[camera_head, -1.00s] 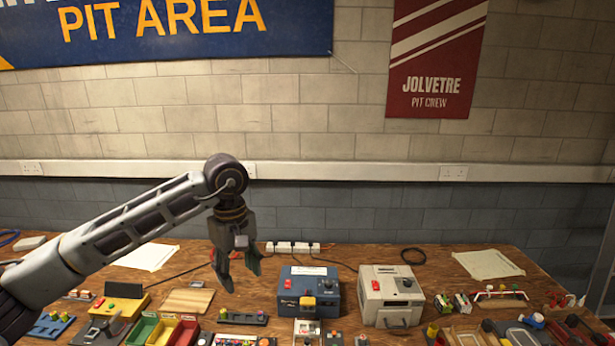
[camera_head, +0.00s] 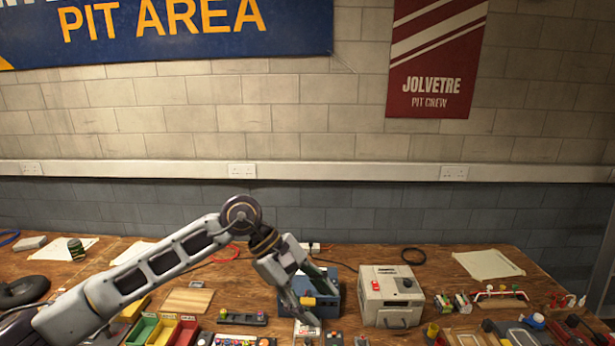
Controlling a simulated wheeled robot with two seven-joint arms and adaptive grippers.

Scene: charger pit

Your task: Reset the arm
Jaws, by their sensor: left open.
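My left arm comes in from the lower left and reaches across the bench. Its gripper (camera_head: 319,301) is open and points down and to the right, in front of the blue box (camera_head: 321,279), hiding part of it. The fingers are apart with nothing visible between them. I cannot tell whether the fingertips touch the box or the small items below. My right gripper is not in view.
A beige box (camera_head: 391,296) stands right of the blue box. Green, yellow and red bins (camera_head: 163,331) sit at the front left of the wooden bench (camera_head: 440,262). A white power strip (camera_head: 311,247) lies behind the blue box. The air above is clear.

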